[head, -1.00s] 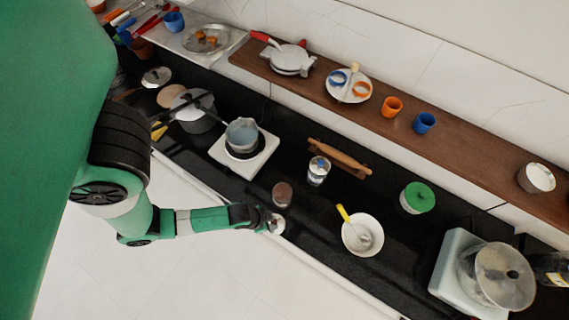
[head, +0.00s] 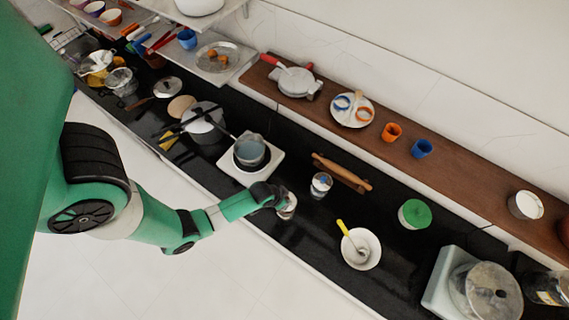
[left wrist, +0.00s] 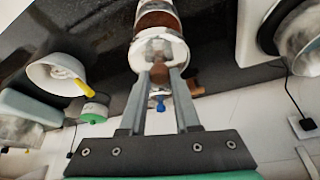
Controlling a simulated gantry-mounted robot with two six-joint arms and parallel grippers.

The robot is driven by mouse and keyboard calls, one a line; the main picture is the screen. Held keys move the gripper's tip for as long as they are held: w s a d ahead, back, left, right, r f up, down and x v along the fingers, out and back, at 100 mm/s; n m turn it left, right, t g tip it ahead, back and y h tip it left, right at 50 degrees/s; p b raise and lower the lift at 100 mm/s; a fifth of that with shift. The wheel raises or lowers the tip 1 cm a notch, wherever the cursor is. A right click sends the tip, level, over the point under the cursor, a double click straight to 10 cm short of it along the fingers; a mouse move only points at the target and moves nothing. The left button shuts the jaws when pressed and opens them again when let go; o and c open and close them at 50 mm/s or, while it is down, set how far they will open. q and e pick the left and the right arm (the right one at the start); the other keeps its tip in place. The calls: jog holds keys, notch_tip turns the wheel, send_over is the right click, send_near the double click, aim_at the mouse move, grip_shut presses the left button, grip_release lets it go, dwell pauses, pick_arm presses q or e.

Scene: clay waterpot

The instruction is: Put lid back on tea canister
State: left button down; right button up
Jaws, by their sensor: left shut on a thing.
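My left gripper (head: 283,202) is shut on the lid (left wrist: 141,50), a round silvery-white piece with a brown knob between the fingers (left wrist: 160,75) in the left wrist view. The tea canister (left wrist: 155,20), brown with pale bands, shows directly beyond the lid in that view, in line with it. Lid and canister look very close; I cannot tell whether the lid is seated or just above the rim. In the head view my gripper covers much of both, near the counter's front edge. My right gripper is not in view.
A pot on a white stove (head: 236,168) stands behind left. A white bowl with a yellow-handled spoon (head: 372,250) and a green-lidded container (head: 414,214) are further right.

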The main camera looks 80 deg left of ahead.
pick_arm(q)
jog(key=shift+f, duration=0.45)
notch_tip(320, 180, down, 5)
jog(key=b, duration=0.4)
jog(key=shift+r, duration=0.1)
dwell(0.6)
dwell(0.6)
dwell(0.8)
jog(key=shift+c, duration=0.4)
grip_release()
